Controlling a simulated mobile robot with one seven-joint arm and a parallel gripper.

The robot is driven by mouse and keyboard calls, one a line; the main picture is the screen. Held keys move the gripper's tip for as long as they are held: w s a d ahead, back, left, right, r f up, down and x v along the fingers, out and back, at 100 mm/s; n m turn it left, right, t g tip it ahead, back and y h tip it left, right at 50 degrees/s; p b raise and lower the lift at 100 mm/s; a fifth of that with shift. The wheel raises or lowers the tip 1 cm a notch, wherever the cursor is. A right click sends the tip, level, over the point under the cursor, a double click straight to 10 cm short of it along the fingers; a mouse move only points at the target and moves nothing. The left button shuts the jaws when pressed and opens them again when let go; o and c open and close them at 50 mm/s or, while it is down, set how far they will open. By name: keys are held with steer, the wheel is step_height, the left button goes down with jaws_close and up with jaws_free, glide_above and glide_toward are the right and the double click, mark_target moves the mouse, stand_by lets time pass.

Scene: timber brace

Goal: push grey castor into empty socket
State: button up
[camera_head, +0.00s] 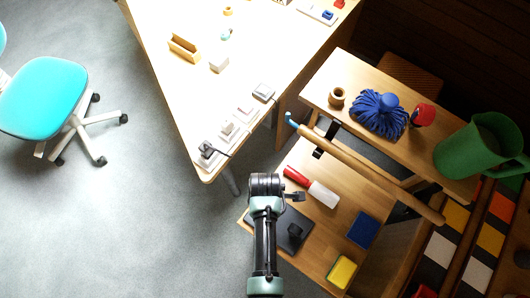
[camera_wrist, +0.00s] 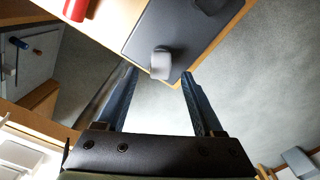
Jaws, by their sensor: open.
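My gripper (camera_head: 295,197) is open and empty, beside the left edge of the low wooden shelf. In the wrist view its two fingers (camera_wrist: 157,76) stand apart. A small grey rounded piece (camera_wrist: 161,63) shows between the fingertips, at the edge of a dark flat panel (camera_wrist: 165,25); I cannot tell whether it is the grey castor. The same panel lies on the shelf in the head view (camera_head: 290,245), with a dark lump (camera_head: 295,231) on it. A teal chair (camera_head: 42,97) with a white base and several dark castors stands at far left. I cannot make out an empty socket.
The low shelf (camera_head: 317,238) also holds a red-and-white roller (camera_head: 312,187), a blue block (camera_head: 363,230) and a yellow sponge (camera_head: 341,272). A wooden pole (camera_head: 370,171) crosses above it. A white-topped table (camera_head: 205,85) stands behind.

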step_height(320, 180, up, 11)
steer(key=p, duration=0.1)
steer(key=shift+r, duration=0.2)
stand_by(0.5)
steer(key=w+r+m+t, duration=0.4)
steer(key=w+r+t, duration=0.3)
steer(key=w+r, duration=0.85)
steer(key=w+r+m+t, duration=0.2)
steer(key=w+r+t, duration=0.15)
steer(key=r, duration=0.55)
steer(key=w+r+m+t, duration=0.25)
steer(key=w+r, duration=0.25)
steer(key=r, duration=0.4)
step_height(320, 180, up, 19)
steer(key=s+m+t, duration=0.1)
steer(key=m+t, duration=0.2)
steer(key=t, duration=0.3)
steer(key=s+r+m+t, duration=0.2)
steer(key=s+r+t, duration=0.2)
steer(key=r, duration=0.6)
steer(key=s+r+m+t, duration=0.3)
steer(key=s+r+t, duration=0.1)
steer(key=s+r, duration=0.5)
step_height(320, 180, up, 2)
steer(key=shift+s+r, duration=0.15)
steer(key=shift+s, duration=0.15)
